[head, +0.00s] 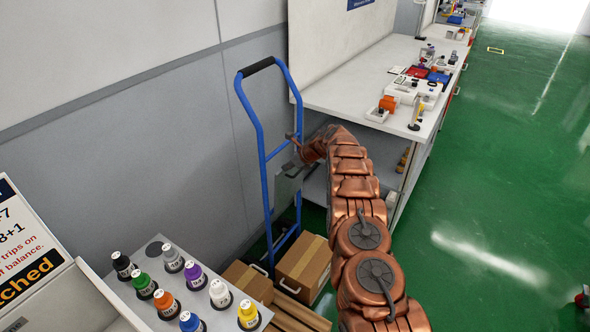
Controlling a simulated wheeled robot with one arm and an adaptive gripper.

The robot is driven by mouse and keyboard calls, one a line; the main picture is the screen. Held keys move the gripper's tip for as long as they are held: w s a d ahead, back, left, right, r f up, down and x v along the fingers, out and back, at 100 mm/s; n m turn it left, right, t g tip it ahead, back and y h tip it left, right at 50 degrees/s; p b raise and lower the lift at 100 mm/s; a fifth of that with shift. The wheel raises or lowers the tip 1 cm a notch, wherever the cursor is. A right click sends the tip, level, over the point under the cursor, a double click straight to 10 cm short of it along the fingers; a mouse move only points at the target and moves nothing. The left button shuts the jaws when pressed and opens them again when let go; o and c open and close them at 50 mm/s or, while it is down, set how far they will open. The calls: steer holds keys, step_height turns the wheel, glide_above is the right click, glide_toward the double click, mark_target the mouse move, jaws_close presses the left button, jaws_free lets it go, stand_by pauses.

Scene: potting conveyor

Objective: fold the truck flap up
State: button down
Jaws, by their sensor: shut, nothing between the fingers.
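The blue-framed truck (262,150) stands upright against the grey wall, with a black grip on its top bar. A grey plate (287,188) hangs between the uprights at mid-height; it looks like the flap, tilted down, and is partly hidden by my arm. My gripper (294,138) is at the end of my copper arm, beside the right upright and just above the plate. It is small and dark here, and appears shut and empty. I cannot tell whether it touches the plate or the frame.
A white bench (345,92) with parts stands at right behind my arm. Several capped bottles (195,275) stand on a tray at front left. Green floor (490,190) is open at right.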

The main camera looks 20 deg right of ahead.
steer(key=shift+w+a+r, duration=0.15)
steer(key=shift+w+a, duration=0.5)
steer(key=shift+w, duration=0.1)
steer(key=shift+a, duration=0.1)
